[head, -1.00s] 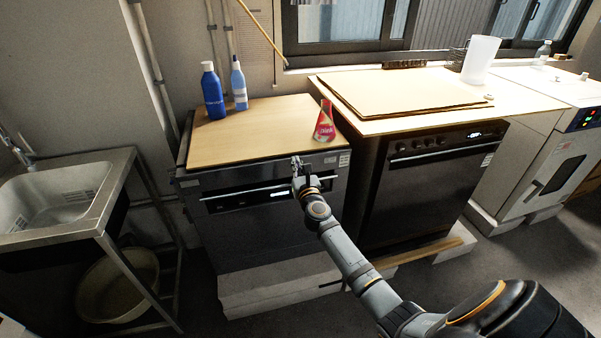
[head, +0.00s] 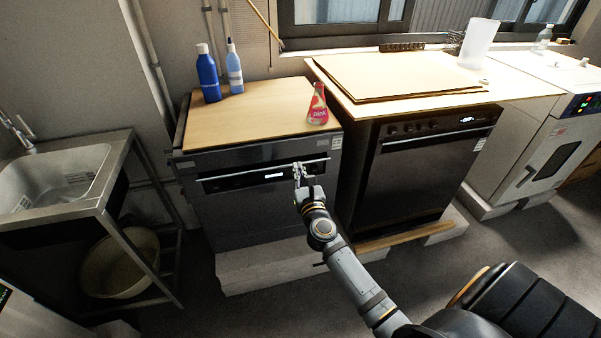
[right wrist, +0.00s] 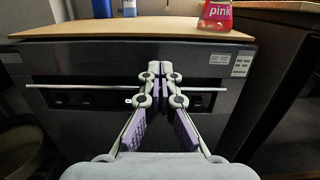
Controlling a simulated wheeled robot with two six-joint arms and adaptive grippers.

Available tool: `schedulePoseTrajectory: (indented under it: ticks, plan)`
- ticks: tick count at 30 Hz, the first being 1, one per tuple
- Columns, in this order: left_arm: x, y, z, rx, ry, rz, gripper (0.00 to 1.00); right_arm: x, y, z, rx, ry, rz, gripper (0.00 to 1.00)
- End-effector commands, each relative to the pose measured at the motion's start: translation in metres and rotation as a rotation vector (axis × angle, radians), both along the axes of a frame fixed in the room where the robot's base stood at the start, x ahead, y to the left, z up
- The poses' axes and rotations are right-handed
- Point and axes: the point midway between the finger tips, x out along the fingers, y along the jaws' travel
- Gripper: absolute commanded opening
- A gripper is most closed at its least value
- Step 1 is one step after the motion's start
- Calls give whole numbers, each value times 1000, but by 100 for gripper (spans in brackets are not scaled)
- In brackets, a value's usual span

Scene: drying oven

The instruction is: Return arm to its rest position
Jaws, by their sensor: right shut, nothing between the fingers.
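My right gripper (head: 299,170) is shut and empty. It hangs in front of the dark appliance (head: 225,215) with the wooden top, near its handle bar. In the right wrist view the shut fingers (right wrist: 160,70) point at the appliance's front panel, over the line of the handle bar (right wrist: 80,86). I cannot tell whether they touch it. My right arm (head: 350,275) reaches up from the lower right. My left gripper is not in view.
A red flask labelled pink (head: 317,104) stands on the wooden top (head: 265,110), with two blue bottles (head: 208,75) behind left. A sink (head: 60,180) is at left. A dark oven (head: 420,175) and a white drying oven (head: 550,150) stand right. Floor in front is clear.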

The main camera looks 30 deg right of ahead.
Motion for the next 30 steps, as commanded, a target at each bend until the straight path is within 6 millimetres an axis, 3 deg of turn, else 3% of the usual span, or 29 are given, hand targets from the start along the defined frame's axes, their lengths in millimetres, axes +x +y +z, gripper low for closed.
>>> schedulePoseTrajectory:
  ticks: [3, 14, 17, 20, 23, 24, 26, 30]
  plan:
    - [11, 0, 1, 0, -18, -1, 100, -9, 2, 0, 1, 1, 0, 0]
    - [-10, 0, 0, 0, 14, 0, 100, -10, 3, -2, -9, 6, 0, 0]
    - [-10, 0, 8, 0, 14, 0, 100, -12, 4, -25, -154, 88, 5, 0]
    - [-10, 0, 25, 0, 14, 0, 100, -23, 9, -86, -516, 287, 55, 0]
    - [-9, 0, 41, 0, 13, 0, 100, -53, 18, -168, -964, 518, 197, 0]
    - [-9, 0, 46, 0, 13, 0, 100, -71, 22, -200, -1128, 597, 273, 0]
    - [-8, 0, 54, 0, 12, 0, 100, -101, 28, -245, -1360, 696, 404, 0]
    - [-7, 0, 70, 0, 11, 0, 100, -190, 37, -334, -1829, 838, 784, 0]
